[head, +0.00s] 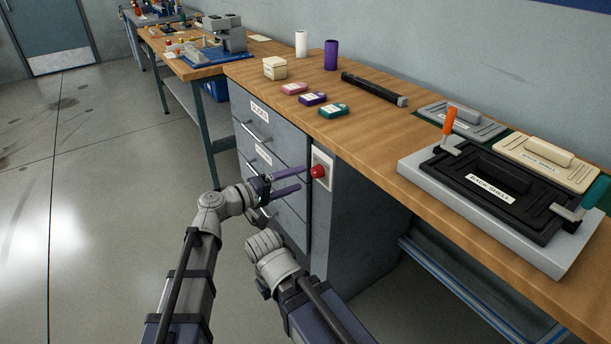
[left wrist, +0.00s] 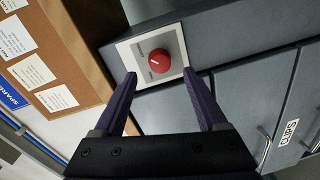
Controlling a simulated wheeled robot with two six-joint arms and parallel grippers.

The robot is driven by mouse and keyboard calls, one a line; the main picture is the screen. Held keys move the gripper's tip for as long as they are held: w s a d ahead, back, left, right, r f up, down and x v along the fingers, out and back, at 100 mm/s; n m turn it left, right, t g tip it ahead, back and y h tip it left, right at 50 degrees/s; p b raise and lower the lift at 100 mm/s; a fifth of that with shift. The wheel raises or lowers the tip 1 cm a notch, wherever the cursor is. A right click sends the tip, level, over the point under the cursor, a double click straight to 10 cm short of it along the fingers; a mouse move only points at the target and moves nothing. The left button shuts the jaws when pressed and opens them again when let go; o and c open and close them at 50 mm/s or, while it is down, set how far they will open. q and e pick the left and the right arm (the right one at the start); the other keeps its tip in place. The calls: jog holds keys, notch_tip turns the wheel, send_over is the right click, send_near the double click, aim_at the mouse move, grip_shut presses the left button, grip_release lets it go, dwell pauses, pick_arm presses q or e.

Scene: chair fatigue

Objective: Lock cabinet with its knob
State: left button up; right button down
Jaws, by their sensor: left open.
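The cabinet (head: 345,225) is grey, with several drawers under the wooden bench top. Its round red knob (head: 318,171) sits on a pale plate (head: 324,160) near the cabinet's upper front corner. My left gripper (head: 303,179) is open in front of the knob, its purple fingers pointing at it. In the left wrist view the knob (left wrist: 159,60) shows beyond and between the open fingertips (left wrist: 160,75), with nothing held. Small print on the plate is too small to read. My right arm's wrist shows below, but its gripper does not.
The drawers have bar handles (head: 257,133) close to my left gripper. The bench top (head: 370,125) carries a grey-and-black press-like tray (head: 420,172), small coloured boxes (head: 312,98) and two cylinders. Open floor (head: 110,190) lies to the left.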

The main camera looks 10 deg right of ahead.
pick_arm(q)
jog(key=shift+v, duration=1.35)
jog(key=s+a+f+m+g+y, duration=0.1)
jog(key=s+a+f+y, duration=0.35)
jog(key=f, duration=0.25)
jog(key=s+a+f+m+g+y, duration=0.1)
jog(key=s+a+f+g+y, duration=0.15)
jog(key=a+f, duration=0.4)
jog(key=s+a+f+g+y, duration=0.1)
jog(key=s+a+f+y, duration=0.3)
jog(key=a, duration=0.5)
jog(key=s+a+f+g+y, duration=0.1)
jog(key=s+a+f+y, duration=0.3)
jog(key=a, duration=0.5)
jog(key=s+d+r+m+y, duration=0.1)
jog(key=s+d+m, duration=0.15)
jog(key=d, duration=0.25)
jog(key=s+d+m+y, duration=0.1)
jog(key=s+d, duration=0.2)
jog(key=d, duration=0.3)
notch_tip(320, 180, up, 30)
jog(key=p, duration=3)
jog(key=shift+s+r, duration=0.25)
jog(key=shift+s, duration=0.1)
